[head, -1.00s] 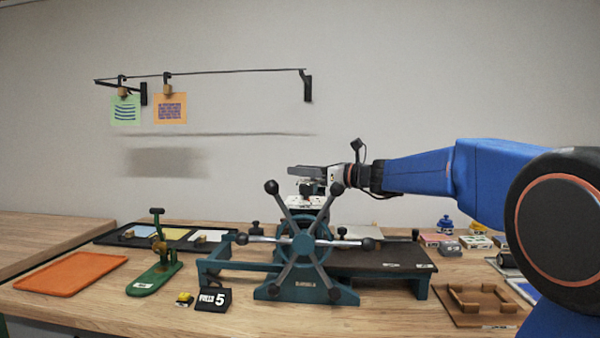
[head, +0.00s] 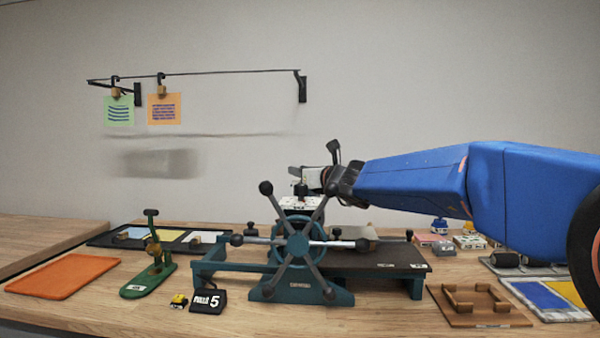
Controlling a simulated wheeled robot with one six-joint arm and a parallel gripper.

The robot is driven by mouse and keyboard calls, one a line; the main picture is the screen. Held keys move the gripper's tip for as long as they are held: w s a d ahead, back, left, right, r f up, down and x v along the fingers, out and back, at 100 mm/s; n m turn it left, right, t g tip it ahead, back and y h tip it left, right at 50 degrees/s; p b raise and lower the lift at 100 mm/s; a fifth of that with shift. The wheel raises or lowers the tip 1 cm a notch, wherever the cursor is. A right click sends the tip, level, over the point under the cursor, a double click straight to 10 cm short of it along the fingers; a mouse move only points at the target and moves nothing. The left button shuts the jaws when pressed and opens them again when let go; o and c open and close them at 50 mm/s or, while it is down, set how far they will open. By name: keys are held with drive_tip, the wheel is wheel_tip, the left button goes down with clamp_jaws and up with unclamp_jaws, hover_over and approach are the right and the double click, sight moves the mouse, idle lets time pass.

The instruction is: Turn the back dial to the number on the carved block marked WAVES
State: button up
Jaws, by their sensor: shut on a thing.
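The back dial (head: 299,203) is a white plate with dark marks on top of the teal press, behind its spoked wheel; its numbers are too small to read. My gripper (head: 301,187) is above it, shut on the dial's dark knob, though the fingertips are small and partly hidden. Several small carved blocks (head: 444,248), pink, grey and white, stand at the right back, partly behind my arm. I cannot read which one is marked WAVES. A green sheet with blue wave lines (head: 118,111) hangs from the wall rail.
The press's spoked wheel (head: 296,245) stands in front of the dial. A sign reading PULLS 5 (head: 208,300), a green stamping tool (head: 150,280) and an orange tray (head: 64,277) are at left. A wooden frame (head: 478,305) lies at right.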

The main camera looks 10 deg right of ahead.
idle(0.5)
drive_tip(key=o, duration=1.1)
drive_tip(key=shift+c, duration=0.2)
drive_tip(key=shift+d, duration=0.1)
drive_tip(key=v, duration=1.7)
drive_tip(key=shift+s, duration=0.2)
